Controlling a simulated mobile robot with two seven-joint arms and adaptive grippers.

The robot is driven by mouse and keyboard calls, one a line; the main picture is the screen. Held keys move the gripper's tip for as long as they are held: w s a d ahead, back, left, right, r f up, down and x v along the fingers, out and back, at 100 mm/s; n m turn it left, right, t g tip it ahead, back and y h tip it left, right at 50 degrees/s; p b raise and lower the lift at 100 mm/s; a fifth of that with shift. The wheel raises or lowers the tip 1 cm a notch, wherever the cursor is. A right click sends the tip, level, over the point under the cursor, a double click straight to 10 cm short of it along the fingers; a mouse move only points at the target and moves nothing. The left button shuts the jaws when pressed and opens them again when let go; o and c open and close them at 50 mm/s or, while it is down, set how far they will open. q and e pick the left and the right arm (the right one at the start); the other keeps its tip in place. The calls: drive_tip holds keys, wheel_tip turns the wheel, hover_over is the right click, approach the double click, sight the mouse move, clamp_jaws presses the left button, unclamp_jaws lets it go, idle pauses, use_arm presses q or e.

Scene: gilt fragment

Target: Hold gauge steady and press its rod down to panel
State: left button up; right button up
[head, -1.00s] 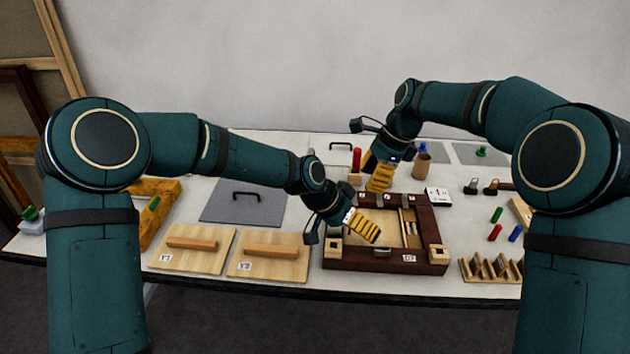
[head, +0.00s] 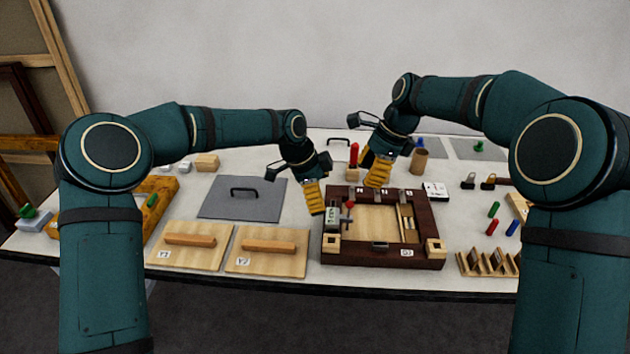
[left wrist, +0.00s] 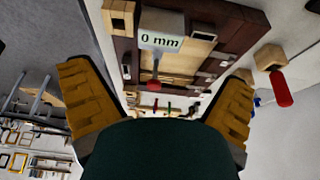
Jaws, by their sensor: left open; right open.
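The gauge (head: 332,214) is a small pale block with a red-knobbed rod (head: 350,205), on the left part of a dark wooden frame (head: 436,222). The light wood panel (head: 376,222) lies inside the frame. In the left wrist view the gauge (left wrist: 162,29) reads "0 mm", and its red knob (left wrist: 153,86) points toward my gripper. My left gripper (head: 315,205) is open and empty, just left of the gauge and apart from it; its two fingers also show in the left wrist view (left wrist: 157,74). My right gripper (head: 376,180) is over the frame's back edge; its fingertips look empty.
A red-topped piece (head: 354,155) and a brown cup (head: 419,161) stand behind the frame. Two boards with handles (head: 265,262) and a grey plate (head: 240,205) lie to the left. A slotted wooden rack (head: 488,263) and small coloured pegs (head: 492,226) are at right.

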sight(334, 216)
use_arm(q)
drive_tip(key=x, duration=0.8)
drive_tip(key=shift+d+f, duration=0.15)
drive_tip(key=shift+f, duration=0.05)
